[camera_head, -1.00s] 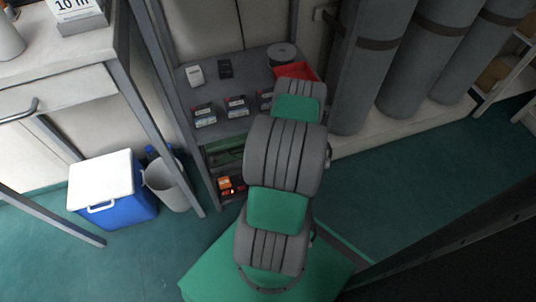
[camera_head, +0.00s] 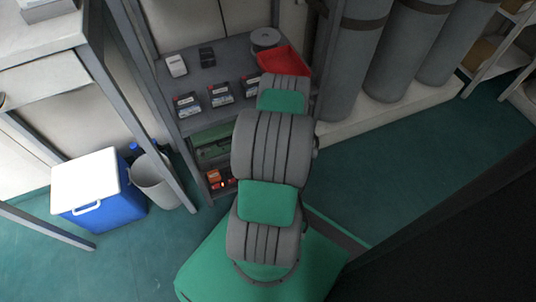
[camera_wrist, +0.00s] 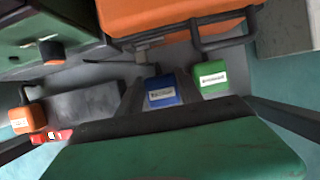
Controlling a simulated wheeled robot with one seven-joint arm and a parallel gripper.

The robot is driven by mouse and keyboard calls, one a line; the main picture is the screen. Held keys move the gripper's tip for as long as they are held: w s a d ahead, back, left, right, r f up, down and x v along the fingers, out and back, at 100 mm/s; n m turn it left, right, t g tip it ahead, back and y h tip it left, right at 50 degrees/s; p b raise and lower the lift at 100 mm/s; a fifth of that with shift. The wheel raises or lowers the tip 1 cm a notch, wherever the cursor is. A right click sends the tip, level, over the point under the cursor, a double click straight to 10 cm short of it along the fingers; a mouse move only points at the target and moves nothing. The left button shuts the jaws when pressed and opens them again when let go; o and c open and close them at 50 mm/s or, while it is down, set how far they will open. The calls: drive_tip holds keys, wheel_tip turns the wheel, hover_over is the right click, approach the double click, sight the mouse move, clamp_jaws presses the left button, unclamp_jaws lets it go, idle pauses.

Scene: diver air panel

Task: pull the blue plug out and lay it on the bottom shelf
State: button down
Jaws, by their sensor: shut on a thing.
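The blue plug (camera_wrist: 162,92) has a white label and sits between the two dark fingers of my gripper (camera_wrist: 160,95) in the wrist view. The fingers are shut on it. A green plug (camera_wrist: 211,78) with a white label is just to its right. An orange plug (camera_wrist: 28,119) is at the far left. Whether the blue plug is still seated in a socket cannot be told. In the head view my arm hides the gripper and the plug. The shelf rack (camera_head: 212,77) stands behind my arm; its lower level is partly visible.
An orange case (camera_wrist: 170,14) with a dark handle is close above the plugs, and a green housing (camera_wrist: 45,30) is at upper left. In the head view, several small boxes (camera_head: 220,93) and a red tray (camera_head: 288,60) are on the rack. A blue cooler (camera_head: 100,205) and grey bin (camera_head: 158,182) stand left; cylinders (camera_head: 355,50) stand right.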

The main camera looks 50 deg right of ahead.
drive_tip(key=shift+f, duration=0.25)
drive_tip(key=c, duration=0.7)
unclamp_jaws()
drive_tip(key=p+v, duration=0.3)
drive_tip(key=v, duration=0.4)
drive_tip(key=shift+w+p, duration=0.1)
drive_tip(key=shift+p, duration=0.3)
drive_tip(key=shift+s+a+r, duration=0.1)
drive_tip(key=shift+s+r, duration=0.15)
drive_tip(key=shift+r, duration=0.15)
